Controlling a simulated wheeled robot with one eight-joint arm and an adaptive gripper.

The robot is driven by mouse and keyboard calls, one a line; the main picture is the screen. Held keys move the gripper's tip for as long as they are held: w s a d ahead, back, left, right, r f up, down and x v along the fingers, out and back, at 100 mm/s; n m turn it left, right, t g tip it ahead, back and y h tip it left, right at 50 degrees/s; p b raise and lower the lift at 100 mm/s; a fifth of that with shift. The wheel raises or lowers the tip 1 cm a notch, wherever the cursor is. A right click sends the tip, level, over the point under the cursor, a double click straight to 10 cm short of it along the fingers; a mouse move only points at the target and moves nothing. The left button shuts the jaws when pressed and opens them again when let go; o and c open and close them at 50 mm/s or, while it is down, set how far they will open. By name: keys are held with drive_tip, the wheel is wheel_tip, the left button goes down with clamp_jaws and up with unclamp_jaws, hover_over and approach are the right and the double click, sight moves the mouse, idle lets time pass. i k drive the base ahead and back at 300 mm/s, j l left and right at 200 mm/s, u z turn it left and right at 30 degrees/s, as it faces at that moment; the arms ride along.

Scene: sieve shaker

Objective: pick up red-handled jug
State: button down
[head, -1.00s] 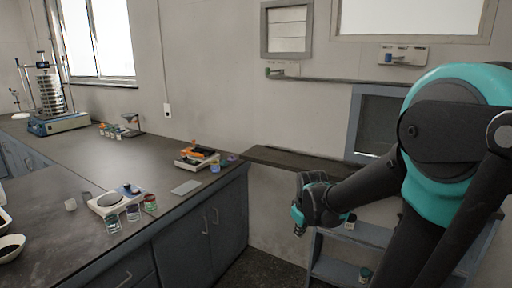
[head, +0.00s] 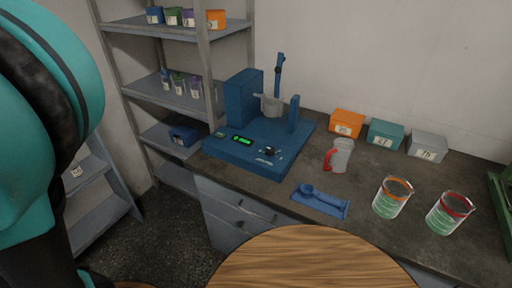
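The red-handled jug (head: 341,156) stands upright on the dark bench in the head view. It is a clear jug with its red handle on the left side, between the blue machine and the beakers. My gripper is out of the picture; only part of my teal and black arm shows at the left edge, far from the jug.
A blue machine (head: 243,155) stands left of the jug. Orange (head: 346,123), teal (head: 385,134) and grey (head: 427,146) boxes stand behind. A blue scoop on a tray (head: 320,201) and two beakers (head: 392,198) (head: 449,212) are nearer. A round wooden top (head: 312,262) is in front.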

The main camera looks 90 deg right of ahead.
sight(340, 155)
drive_tip(key=j+z, duration=0.35)
drive_tip(key=k+j+z, duration=0.15)
drive_tip(key=j+z, duration=0.2)
drive_tip(key=z, duration=4.2)
